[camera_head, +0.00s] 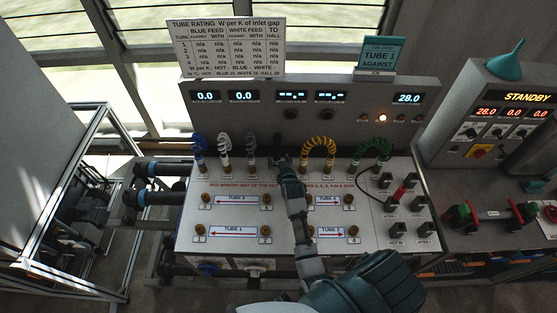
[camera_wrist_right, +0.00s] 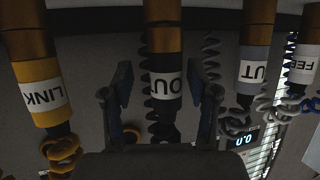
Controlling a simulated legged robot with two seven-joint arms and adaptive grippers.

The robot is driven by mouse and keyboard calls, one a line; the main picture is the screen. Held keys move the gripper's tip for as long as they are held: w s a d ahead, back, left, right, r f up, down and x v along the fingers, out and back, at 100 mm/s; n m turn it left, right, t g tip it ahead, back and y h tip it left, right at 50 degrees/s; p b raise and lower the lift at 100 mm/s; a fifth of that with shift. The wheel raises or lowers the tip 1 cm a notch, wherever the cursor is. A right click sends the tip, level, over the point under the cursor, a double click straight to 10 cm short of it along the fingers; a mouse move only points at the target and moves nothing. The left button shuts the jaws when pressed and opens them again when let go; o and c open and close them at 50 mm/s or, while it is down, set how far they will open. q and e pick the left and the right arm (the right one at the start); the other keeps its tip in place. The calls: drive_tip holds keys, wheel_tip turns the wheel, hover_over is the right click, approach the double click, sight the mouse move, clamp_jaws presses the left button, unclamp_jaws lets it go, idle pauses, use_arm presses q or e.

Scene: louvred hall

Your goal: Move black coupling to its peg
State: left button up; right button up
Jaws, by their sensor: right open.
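The black coupling (camera_wrist_right: 162,105) carries a white label reading "OU", partly cut off, and sits on a brass fitting (camera_wrist_right: 163,25) in the wrist view. My right gripper (camera_wrist_right: 168,88) is open, with one finger on each side of the coupling. I cannot tell whether either finger touches it. In the head view my right gripper (camera_head: 283,160) reaches over the panel to the back row and mostly hides the black coupling. Several brass pegs, such as this one (camera_head: 267,198), stand on the white panel (camera_head: 215,218). My left gripper is not visible.
Beside the black coupling stand a grey hose (camera_head: 250,148) on the left and a yellow hose (camera_head: 318,147) on the right. White, blue and green hoses share the row. A small sign (camera_head: 380,55) reads "TUBE 1 AGAINST". A red-topped plug with a black cable (camera_head: 399,193) stands at right.

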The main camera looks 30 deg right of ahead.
sight(280, 159)
drive_tip(key=r+p, duration=0.1)
drive_tip(key=s+r+p, duration=0.1)
drive_tip(key=p, duration=0.1)
drive_tip(key=s+a+r+p, duration=0.1)
drive_tip(key=r, duration=0.1)
drive_tip(key=shift+p, duration=0.3)
drive_tip(key=shift+s+a+r, duration=0.1)
drive_tip(key=shift+s+r, duration=0.15)
drive_tip(key=shift+r, duration=0.05)
drive_tip(key=shift+s+a+r, duration=0.1)
drive_tip(key=shift+s+r, duration=0.4)
